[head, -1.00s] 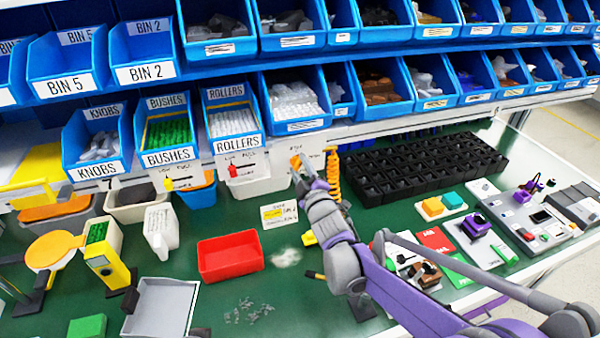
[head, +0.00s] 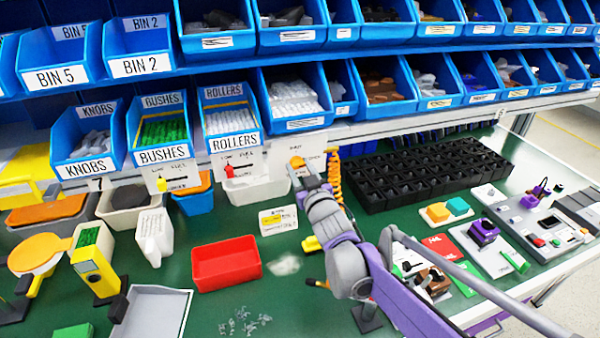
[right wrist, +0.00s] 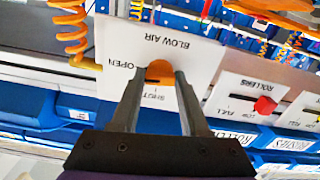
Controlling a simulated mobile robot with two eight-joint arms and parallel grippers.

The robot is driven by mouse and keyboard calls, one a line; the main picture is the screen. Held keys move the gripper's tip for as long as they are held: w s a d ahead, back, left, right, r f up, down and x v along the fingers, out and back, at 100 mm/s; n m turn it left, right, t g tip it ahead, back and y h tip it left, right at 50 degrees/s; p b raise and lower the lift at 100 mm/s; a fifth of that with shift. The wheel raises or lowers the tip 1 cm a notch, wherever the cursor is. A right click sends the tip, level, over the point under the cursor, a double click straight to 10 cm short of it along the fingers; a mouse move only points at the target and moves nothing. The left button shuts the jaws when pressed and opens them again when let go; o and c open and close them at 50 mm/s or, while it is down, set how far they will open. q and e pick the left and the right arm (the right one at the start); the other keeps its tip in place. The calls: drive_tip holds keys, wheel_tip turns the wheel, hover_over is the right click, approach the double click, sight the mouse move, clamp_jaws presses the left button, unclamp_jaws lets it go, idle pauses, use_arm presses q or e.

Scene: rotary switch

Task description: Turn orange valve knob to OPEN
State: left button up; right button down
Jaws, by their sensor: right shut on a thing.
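The orange valve knob (head: 297,161) sits on a white BLOW AIR panel (head: 316,163) under the shelf. In the right wrist view the knob (right wrist: 160,72) is between the fingertips, and the panel (right wrist: 183,48) reads upside down, with OPEN left of the knob and SHUT below it. My right gripper (head: 303,170) is shut on the knob; its two fingers also show in the right wrist view (right wrist: 160,84). The fingers hide the knob's sides, so I cannot tell exactly where it points. My left gripper is not in view.
A red knob (right wrist: 265,105) on the ROLLERS panel is beside this panel. An orange coiled hose (head: 335,177) hangs close to the right of my gripper. Blue bins (head: 233,142) line the shelf above. A red tray (head: 226,268) and a black tray (head: 425,172) stand on the green table.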

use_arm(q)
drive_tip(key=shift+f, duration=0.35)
use_arm(e)
drive_tip(key=shift+m, duration=0.6)
use_arm(q)
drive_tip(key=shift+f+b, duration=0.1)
drive_tip(key=shift+b, duration=0.25)
use_arm(e)
drive_tip(key=shift+c, duration=2)
unclamp_jaws()
drive_tip(key=shift+s, duration=0.1)
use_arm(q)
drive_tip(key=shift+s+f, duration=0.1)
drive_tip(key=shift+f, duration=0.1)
use_arm(e)
drive_tip(key=v, duration=1)
drive_tip(key=shift+s+d, duration=0.15)
drive_tip(key=shift+s, duration=0.2)
